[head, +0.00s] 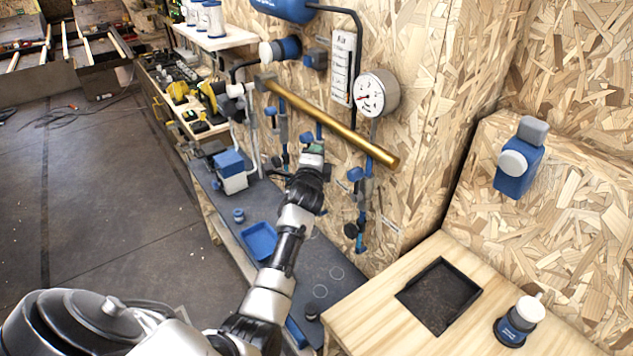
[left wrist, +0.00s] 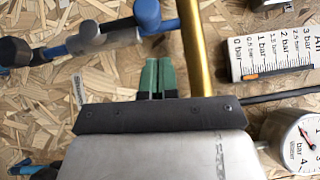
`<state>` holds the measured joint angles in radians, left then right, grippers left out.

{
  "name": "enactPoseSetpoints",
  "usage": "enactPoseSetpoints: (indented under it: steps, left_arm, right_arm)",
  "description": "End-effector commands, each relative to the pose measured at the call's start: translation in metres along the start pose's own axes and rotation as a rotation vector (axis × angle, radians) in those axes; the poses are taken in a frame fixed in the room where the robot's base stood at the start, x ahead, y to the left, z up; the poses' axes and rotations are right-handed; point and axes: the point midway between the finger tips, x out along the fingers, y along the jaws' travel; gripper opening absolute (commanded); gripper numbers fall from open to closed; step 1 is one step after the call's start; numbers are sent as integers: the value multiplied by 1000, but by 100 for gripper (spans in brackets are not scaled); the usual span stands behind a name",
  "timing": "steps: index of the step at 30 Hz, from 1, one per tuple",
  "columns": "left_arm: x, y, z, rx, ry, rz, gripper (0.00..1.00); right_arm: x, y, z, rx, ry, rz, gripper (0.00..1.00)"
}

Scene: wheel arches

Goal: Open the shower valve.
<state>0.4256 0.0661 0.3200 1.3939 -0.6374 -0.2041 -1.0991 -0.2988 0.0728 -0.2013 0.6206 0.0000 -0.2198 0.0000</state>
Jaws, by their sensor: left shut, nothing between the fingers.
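Short pipes with blue valve fittings hang on the wood-chip wall under a brass pipe (head: 330,122). My left gripper (head: 314,147) is shut and empty among them, its arm reaching up from below. In the left wrist view its green fingertips (left wrist: 158,68) lie together, just below a blue valve fitting (left wrist: 147,14) in the picture. I cannot tell whether they touch it. A small label (left wrist: 78,90), partly hidden and seemingly reading "Shower", is left of the fingers. I cannot tell for certain which fitting is the shower valve. My right gripper is not in view.
A pressure gauge (head: 371,97) and a scale panel (head: 341,70) are on the wall above the pipes. A narrow grey bench (head: 325,262) with a blue tray (head: 260,241) runs below. A wooden table (head: 400,318) stands at the front right.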

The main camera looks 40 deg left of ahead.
Motion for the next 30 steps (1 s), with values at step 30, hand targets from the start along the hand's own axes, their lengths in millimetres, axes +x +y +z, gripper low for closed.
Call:
enactPoseSetpoints:
  steps: [30]
  left_arm:
    - [-101,-6,0,-4,0,5,0]
  right_arm:
    - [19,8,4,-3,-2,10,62]
